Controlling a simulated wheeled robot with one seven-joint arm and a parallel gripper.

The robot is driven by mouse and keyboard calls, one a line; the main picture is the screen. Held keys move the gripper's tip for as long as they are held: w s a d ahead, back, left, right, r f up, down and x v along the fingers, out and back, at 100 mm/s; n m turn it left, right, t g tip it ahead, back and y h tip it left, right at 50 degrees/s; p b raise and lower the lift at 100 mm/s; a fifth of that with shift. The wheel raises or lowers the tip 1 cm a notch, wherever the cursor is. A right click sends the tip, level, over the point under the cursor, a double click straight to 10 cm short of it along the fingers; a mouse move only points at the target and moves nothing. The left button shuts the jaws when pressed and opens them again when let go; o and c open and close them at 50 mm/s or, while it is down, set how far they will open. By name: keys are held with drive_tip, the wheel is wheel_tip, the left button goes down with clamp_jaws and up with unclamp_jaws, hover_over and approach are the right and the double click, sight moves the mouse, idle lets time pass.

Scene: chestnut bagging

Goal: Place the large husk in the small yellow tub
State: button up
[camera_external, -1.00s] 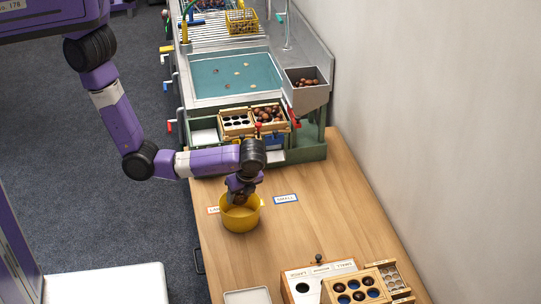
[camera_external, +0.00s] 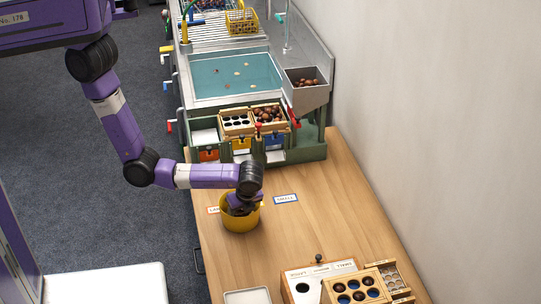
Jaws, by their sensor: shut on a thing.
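The small yellow tub (camera_external: 241,221) stands on the wooden table, close to its left edge. My gripper (camera_external: 238,208) points down into the tub's mouth, with its fingertips at or below the rim. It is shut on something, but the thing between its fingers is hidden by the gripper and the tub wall. I take it to be the large husk, though I cannot make out its shape.
A wooden sorting box (camera_external: 318,268) and a holed tray (camera_external: 357,290) stand at the table's front. A white tray (camera_external: 247,297) lies beside them. Labels lie near the tub. A green sorting machine (camera_external: 312,150) with chestnuts stands behind. The table's middle right is clear.

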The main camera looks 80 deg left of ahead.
drive_tip(key=shift+f, duration=0.25)
drive_tip(key=shift+f, duration=0.15)
drive_tip(key=o, duration=1.2)
drive_tip(key=shift+o, duration=0.2)
drive_tip(key=p+v, duration=0.6)
drive_tip(key=v, duration=0.6)
